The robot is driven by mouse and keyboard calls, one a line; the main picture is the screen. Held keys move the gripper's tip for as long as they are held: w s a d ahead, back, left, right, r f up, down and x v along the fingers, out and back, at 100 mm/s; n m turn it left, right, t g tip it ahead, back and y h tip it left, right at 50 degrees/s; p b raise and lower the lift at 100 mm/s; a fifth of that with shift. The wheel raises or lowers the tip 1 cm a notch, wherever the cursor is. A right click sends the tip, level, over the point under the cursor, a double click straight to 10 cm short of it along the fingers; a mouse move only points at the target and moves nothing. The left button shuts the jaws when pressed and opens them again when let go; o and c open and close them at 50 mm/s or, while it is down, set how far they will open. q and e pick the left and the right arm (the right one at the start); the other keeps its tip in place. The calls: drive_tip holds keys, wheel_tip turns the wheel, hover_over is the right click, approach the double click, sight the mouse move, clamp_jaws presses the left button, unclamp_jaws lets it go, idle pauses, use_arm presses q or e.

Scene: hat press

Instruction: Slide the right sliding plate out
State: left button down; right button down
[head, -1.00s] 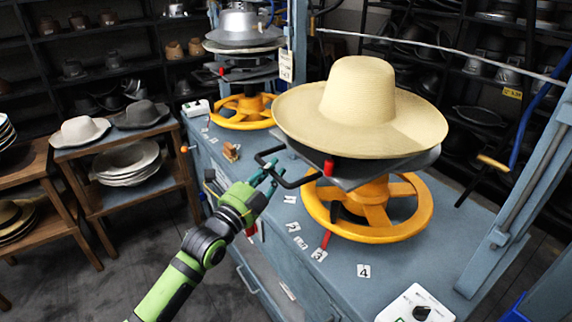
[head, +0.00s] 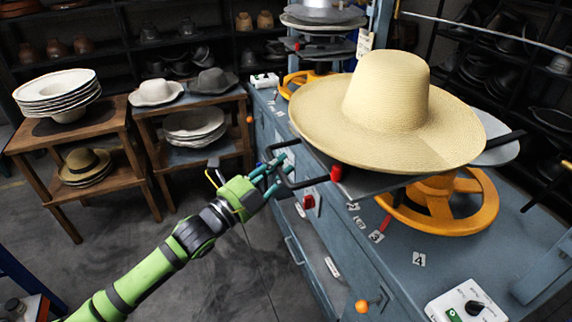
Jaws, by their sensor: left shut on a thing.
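The right sliding plate (head: 367,184) is a flat dark grey plate under a large straw hat (head: 388,112). It sticks out past the front edge of the blue bench, away from the yellow wheel (head: 440,204). A black bar handle (head: 289,177) with a red part is at the plate's front. My left gripper (head: 276,172) is shut on this handle, its teal fingers at the handle's outer left end. The hat hides most of the plate's top. My right gripper is not in view.
The blue bench (head: 470,272) carries number tags and a white control box (head: 467,303). A second press with a yellow wheel (head: 302,83) stands behind. Wooden tables (head: 130,150) with hats stand at left. Bare floor lies between them and the bench.

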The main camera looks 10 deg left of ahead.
use_arm(q)
drive_tip(key=c, duration=1.1)
unclamp_jaws()
drive_tip(key=shift+a, duration=0.15)
drive_tip(key=shift+s+a, duration=0.15)
drive_tip(key=shift+s+f, duration=0.1)
drive_tip(key=shift+s, duration=0.1)
drive_tip(key=v, duration=1.1)
drive_tip(key=shift+s+a, duration=0.25)
